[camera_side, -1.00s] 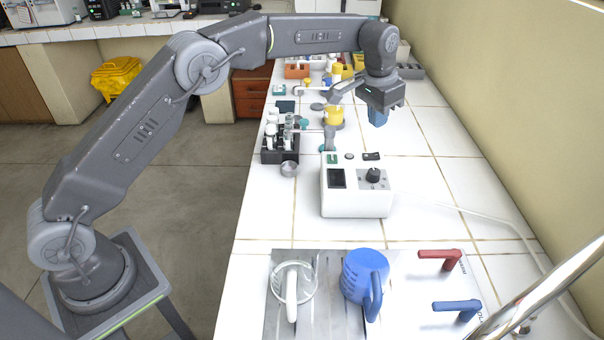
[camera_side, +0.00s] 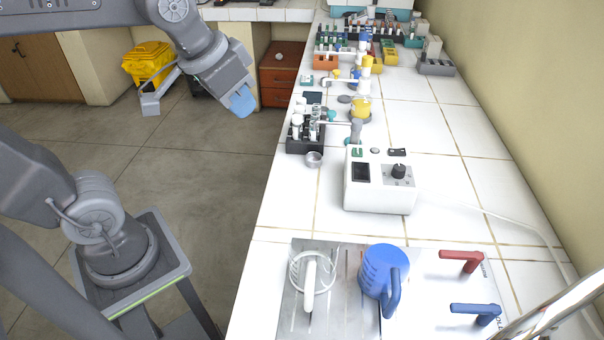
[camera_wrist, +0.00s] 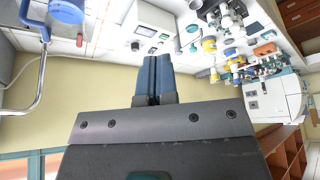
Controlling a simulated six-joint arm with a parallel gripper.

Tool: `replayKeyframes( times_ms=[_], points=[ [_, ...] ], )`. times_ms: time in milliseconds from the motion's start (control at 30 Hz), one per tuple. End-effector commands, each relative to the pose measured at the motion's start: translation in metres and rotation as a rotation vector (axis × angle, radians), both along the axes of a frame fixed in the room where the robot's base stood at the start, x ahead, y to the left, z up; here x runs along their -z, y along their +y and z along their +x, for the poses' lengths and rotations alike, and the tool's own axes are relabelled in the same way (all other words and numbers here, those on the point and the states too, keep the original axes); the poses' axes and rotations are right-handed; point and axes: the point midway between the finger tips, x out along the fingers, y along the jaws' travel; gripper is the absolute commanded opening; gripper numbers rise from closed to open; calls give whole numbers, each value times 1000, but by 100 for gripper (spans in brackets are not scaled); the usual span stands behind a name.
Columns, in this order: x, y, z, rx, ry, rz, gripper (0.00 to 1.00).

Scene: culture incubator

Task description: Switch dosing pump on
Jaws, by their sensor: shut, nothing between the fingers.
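The white box-shaped pump (camera_side: 380,195) stands on the tiled bench in the side view. Its front has a dark display (camera_side: 361,172) and a black knob (camera_side: 398,171). A small black switch (camera_side: 397,151) sits on its top; I cannot tell its position. The pump also shows at the top of the wrist view (camera_wrist: 155,18). My gripper (camera_side: 242,101) is in the air left of the bench, over the floor, well apart from the pump. Its blue fingers (camera_wrist: 154,75) are together with nothing between them.
A blue jug (camera_side: 381,270) and a white-handled item (camera_side: 311,283) stand in front of the pump. Red (camera_side: 463,258) and blue (camera_side: 478,310) taps are at right. A black vial rack (camera_side: 303,140) and a small metal cup (camera_side: 314,159) stand left of the pump.

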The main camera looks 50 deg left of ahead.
Motion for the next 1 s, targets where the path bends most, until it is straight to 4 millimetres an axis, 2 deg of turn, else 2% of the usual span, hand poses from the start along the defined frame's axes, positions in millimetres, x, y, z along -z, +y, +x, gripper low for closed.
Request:
replayKeyframes(
  times_ms=[33, 100, 200, 333, 800, 867, 1000],
  points=[
    [8, 2, -16, -8, -15, -1, 0],
    [18, 3, -31, -18, -27, -3, 0],
    [29, 5, -46, -27, -40, -4, 0],
    [36, 5, -53, -33, -45, -5, 0],
    [35, 5, -51, -29, -43, -4, 0],
    [32, 5, -47, -21, -41, -3, 0],
    [16, 2, -25, 23, -22, 5, 0]
  ],
)
